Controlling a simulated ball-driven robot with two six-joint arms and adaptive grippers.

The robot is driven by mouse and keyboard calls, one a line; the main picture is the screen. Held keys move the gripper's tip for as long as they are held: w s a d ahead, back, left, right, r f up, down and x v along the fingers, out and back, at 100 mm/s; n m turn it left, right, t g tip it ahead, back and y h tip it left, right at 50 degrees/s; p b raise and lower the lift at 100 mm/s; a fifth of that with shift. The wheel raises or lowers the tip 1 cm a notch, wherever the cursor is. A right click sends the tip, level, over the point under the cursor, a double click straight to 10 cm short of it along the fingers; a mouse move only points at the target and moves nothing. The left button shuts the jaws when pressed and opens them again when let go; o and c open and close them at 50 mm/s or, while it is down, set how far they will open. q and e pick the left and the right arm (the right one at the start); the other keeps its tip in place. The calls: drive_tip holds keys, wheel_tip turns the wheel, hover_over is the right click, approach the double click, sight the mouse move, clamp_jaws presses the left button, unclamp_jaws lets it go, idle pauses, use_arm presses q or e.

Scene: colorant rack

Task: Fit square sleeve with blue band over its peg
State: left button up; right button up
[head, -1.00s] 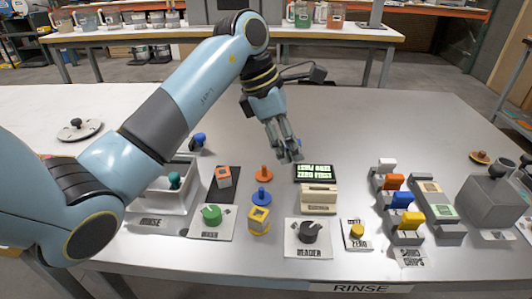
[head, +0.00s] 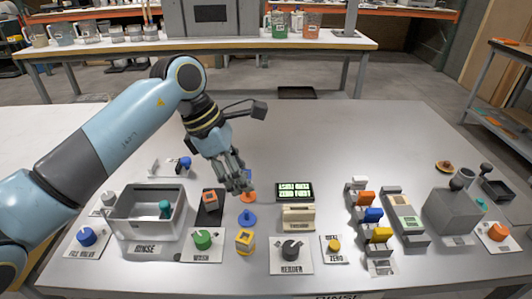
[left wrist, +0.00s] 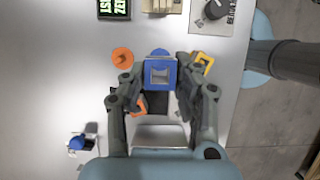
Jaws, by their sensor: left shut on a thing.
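The square sleeve with the blue band (left wrist: 160,73) is in my left gripper (left wrist: 160,78), between the two fingers, with its square opening facing the wrist camera. In the head view my left gripper (head: 238,186) is above the table beside the orange peg (head: 249,198), and the fingers mostly hide the sleeve. The blue peg (head: 248,217) stands on a round blue base, in front of the orange peg. In the left wrist view the blue peg (left wrist: 160,52) is mostly hidden behind the sleeve. The orange peg (left wrist: 122,57) stands bare. My right gripper is not in view.
A yellow square sleeve (head: 245,238) stands just in front of the blue peg. An orange sleeve (head: 210,196) sits on a black pad to the left. A display (head: 295,191) and the reader (head: 291,250) stand to the right, the rinse tub (head: 135,229) at left.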

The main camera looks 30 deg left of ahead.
use_arm(q)
drive_tip(key=shift+f, duration=0.1)
idle(0.3)
drive_tip(key=shift+s+f+b, duration=0.1)
drive_tip(key=shift+f+b, duration=0.15)
drive_tip(key=shift+b, duration=0.25)
drive_tip(key=b, duration=0.5)
hover_over(243, 219)
wheel_tip(243, 219, down, 5)
drive_tip(key=shift+f, duration=0.15)
drive_tip(key=shift+f+b, duration=1.7)
drive_tip(key=shift+f, duration=0.25)
drive_tip(key=o, duration=0.9)
drive_tip(key=shift+o, duration=0.2)
drive_tip(key=shift+r, duration=0.1)
drive_tip(key=v, duration=1.2)
